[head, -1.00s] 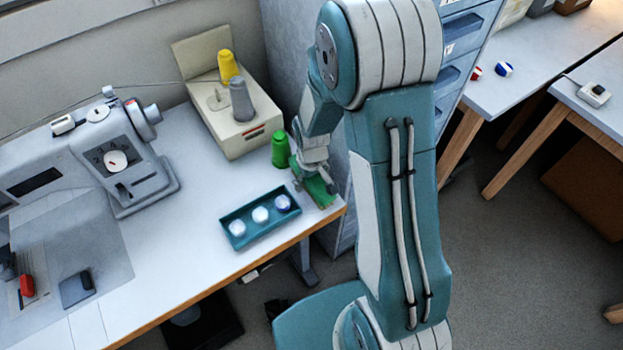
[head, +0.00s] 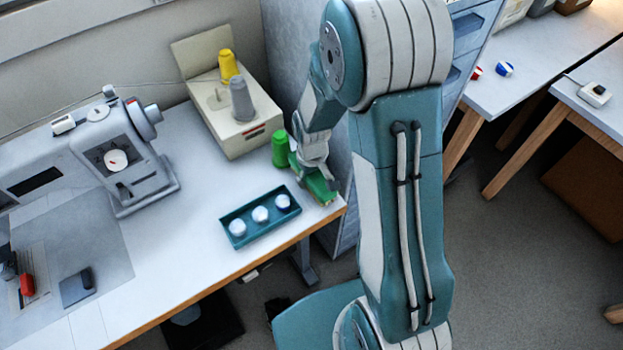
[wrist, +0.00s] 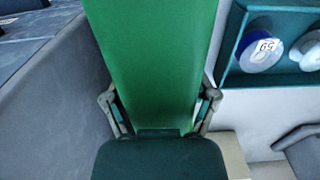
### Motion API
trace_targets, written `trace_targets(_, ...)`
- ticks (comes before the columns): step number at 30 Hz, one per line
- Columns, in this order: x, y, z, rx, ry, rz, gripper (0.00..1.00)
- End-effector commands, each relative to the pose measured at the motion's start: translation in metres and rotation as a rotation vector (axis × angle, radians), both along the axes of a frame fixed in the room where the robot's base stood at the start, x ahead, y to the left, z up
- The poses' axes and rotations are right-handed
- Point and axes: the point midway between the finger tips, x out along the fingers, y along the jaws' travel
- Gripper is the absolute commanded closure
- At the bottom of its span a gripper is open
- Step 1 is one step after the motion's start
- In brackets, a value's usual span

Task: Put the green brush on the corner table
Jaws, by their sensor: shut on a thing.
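The green brush (head: 320,190) is at the right end of the white sewing table (head: 190,245), mostly covered by my gripper in the head view. My gripper (head: 314,172) is shut on it. In the wrist view the brush (wrist: 155,55) shows as a broad flat green surface, with the fingers of my gripper (wrist: 160,100) on its two sides. I cannot tell whether the brush touches the tabletop. Nothing in view is marked as the corner table; two other tables stand at the right, a nearer one (head: 603,105) and one farther back (head: 535,60).
A teal tray (head: 246,242) with three round pieces lies left of the brush. A green spool (head: 280,150) stands close behind my gripper, near a cream box (head: 245,140). A sewing machine (head: 120,160) is at left. Grey floor (head: 510,260) is open at right.

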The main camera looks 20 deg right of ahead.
Motion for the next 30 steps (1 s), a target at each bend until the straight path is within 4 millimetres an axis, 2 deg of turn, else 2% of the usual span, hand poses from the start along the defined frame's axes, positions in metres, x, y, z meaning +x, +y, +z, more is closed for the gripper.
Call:
trace_targets(3,0.000,0.000,0.021,0.000,-0.006,0.000,0.84)
trace_targets(15,-0.056,-0.001,0.081,0.000,-0.006,0.000,0.85)
trace_targets(24,-0.112,-0.001,0.105,0.000,-0.005,0.000,0.85)
trace_targets(30,-0.133,-0.002,0.113,0.000,-0.003,0.000,0.85)
